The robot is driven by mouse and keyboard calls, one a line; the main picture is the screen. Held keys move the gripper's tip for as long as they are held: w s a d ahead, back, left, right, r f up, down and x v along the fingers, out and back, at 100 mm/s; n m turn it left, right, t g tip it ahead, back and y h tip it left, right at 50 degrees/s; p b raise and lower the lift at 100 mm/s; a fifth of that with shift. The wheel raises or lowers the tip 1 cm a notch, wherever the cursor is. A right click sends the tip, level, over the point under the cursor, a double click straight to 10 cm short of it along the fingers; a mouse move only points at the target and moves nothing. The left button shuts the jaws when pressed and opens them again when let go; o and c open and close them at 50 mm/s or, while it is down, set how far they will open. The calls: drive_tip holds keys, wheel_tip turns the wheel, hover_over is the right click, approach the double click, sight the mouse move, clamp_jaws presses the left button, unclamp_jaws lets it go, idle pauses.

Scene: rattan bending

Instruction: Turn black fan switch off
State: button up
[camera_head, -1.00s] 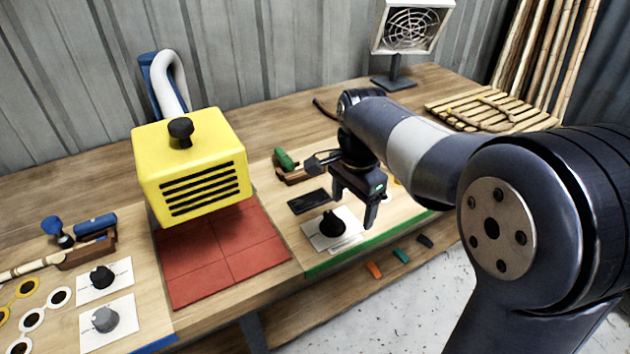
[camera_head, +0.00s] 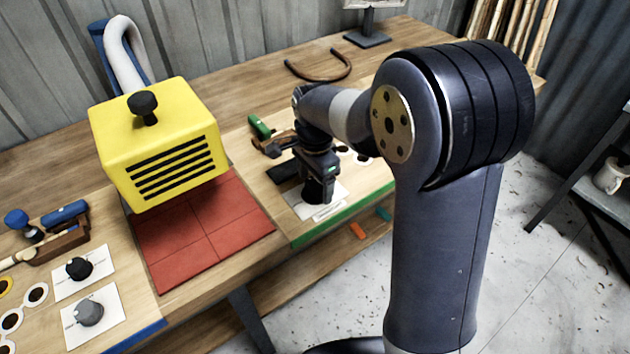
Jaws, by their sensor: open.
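A black knob (camera_head: 313,192) sits on a white card (camera_head: 328,209) near the green-edged front of the bench, to the right of the red tiles. My gripper (camera_head: 318,188) points down right at this knob and is open, with its jaws at the knob's sides. The jaws hide much of the knob, so contact and the knob's pointer angle cannot be told. Another black knob (camera_head: 79,268) stands on its own white card at the lower left, far from my gripper. The card labels are too small to read.
A yellow vented box (camera_head: 160,150) stands over red tiles (camera_head: 205,240), left of my gripper. A grey knob (camera_head: 89,312) is at the lower left. A green-handled tool (camera_head: 260,127) and a dark flat plate (camera_head: 283,172) lie close behind the gripper. A bent brown rod (camera_head: 320,78) lies further back.

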drive_tip(key=shift+f, duration=0.2)
drive_tip(key=c, duration=1)
